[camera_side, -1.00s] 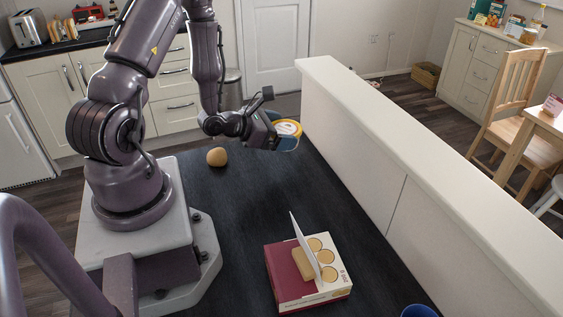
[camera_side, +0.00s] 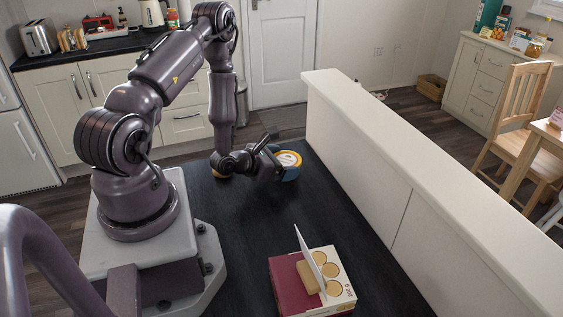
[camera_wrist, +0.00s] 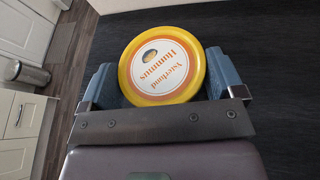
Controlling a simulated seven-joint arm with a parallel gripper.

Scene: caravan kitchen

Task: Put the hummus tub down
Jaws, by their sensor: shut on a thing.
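The hummus tub (camera_wrist: 163,62) has a round yellow-rimmed lid with a white and orange label. In the wrist view it sits between the two blue fingers of my gripper (camera_wrist: 161,82), which is shut on it. In the side view the tub (camera_side: 289,158) is at the far end of the dark worktop (camera_side: 235,265), lid up, close to the pale wall. My gripper (camera_side: 284,169) holds it low there. I cannot tell whether the tub's base touches the worktop.
A maroon and white box (camera_side: 295,290) with an open flap and round items stands at the near right of the worktop. A pale half-wall (camera_side: 375,195) borders the worktop on the right. The middle is clear.

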